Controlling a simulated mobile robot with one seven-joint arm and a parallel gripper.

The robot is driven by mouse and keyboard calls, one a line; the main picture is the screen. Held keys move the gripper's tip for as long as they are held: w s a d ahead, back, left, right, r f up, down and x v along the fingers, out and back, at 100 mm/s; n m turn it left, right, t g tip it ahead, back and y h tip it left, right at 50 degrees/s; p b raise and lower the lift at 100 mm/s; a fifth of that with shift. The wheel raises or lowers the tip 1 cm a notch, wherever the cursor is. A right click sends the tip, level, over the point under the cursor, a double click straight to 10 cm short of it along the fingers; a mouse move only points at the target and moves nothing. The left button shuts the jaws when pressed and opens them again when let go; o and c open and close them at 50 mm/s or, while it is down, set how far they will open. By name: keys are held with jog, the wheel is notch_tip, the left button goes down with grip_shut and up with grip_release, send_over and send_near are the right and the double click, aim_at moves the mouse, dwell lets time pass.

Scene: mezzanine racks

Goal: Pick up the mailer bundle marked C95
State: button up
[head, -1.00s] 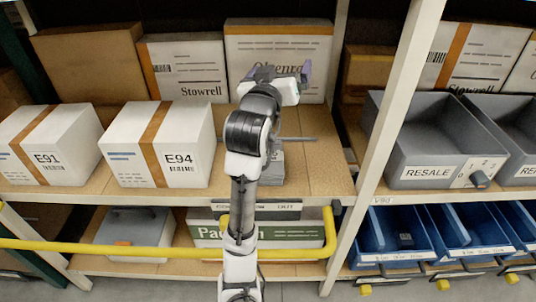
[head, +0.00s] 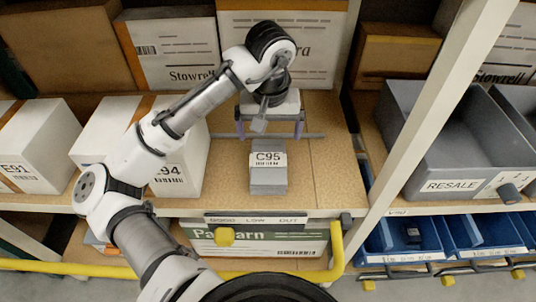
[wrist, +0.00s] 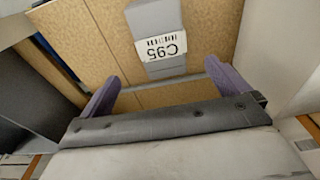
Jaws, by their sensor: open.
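The mailer bundle marked C95 (head: 268,176) is a grey block with a white label on the upper shelf, near the front edge. It also shows at the top of the wrist view (wrist: 157,20), where its far end is cut off by the frame. My gripper (head: 270,134) is open, with its two purple fingers spread. It is just behind the bundle in the head view, apart from it, with nothing between the fingers. In the wrist view the fingers (wrist: 173,88) stand to either side of the bundle's labelled end.
White boxes E94 (head: 188,150) and E91 (head: 40,130) stand left of the bundle. A thin grey bar (head: 313,136) crosses the shelf behind it. Larger cartons (head: 325,40) line the back. A rack upright (head: 425,110) and the RESALE bin (head: 450,187) are at right. Bare shelf lies right of the bundle.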

send_over(268, 159)
jog(key=s, duration=0.1)
jog(key=f, duration=0.7)
jog(key=shift+s+d, duration=0.1)
jog(key=shift+d, duration=0.1)
jog(key=shift+w+a+f+p, duration=0.1)
jog(key=shift+w+f+p, duration=0.1)
jog(key=shift+f, duration=0.75)
jog(key=shift+w+a+f+p, duration=0.1)
jog(key=shift+w+f+p, duration=0.1)
jog(key=shift+f, duration=0.8)
jog(key=shift+w+f+p, duration=0.2)
jog(key=shift+f, duration=0.75)
jog(key=c, duration=0.8)
